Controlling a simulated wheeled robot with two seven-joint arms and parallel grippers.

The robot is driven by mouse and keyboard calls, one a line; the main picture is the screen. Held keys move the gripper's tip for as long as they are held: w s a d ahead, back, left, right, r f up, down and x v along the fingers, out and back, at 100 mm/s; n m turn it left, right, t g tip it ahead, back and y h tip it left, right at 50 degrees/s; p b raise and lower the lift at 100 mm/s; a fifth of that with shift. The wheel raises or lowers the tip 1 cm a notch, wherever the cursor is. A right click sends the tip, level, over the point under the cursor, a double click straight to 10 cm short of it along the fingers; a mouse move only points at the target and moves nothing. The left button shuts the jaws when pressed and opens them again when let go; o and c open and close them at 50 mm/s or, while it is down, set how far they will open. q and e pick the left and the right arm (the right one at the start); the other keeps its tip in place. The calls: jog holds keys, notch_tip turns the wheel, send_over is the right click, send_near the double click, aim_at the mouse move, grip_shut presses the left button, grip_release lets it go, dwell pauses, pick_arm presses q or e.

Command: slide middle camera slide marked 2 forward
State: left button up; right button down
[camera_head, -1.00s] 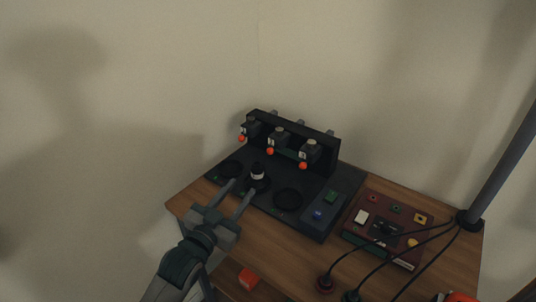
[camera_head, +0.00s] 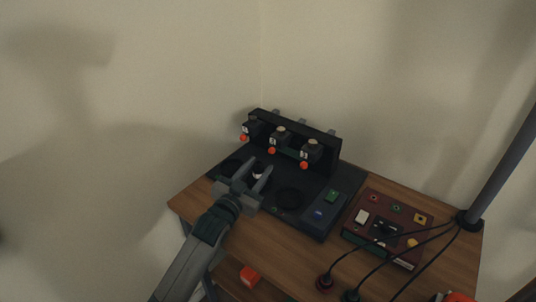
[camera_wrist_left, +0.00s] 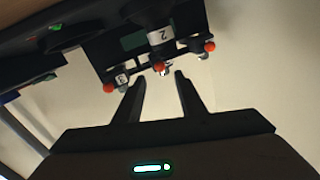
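The middle camera slide (camera_head: 279,138) is a dark block with an orange knob, on the black rack between two similar slides. In the left wrist view the slide's label 2 (camera_wrist_left: 160,36) and its orange knob (camera_wrist_left: 158,67) show. My left gripper (camera_head: 260,165) is open in front of the rack, above the black base. In the wrist view the open fingers (camera_wrist_left: 160,76) point toward the middle knob, which appears between and beyond the tips; I cannot tell the exact gap. My right gripper is not in view.
The outer slides (camera_head: 252,130) and (camera_head: 311,152) have orange knobs too. A dark red control box (camera_head: 375,255) with cables is at right. An orange block (camera_head: 249,277) lies lower down.

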aim_at(270, 152)
pick_arm(q)
jog(key=shift+x, duration=3.55)
jog(key=shift+p, duration=0.3)
grip_shut()
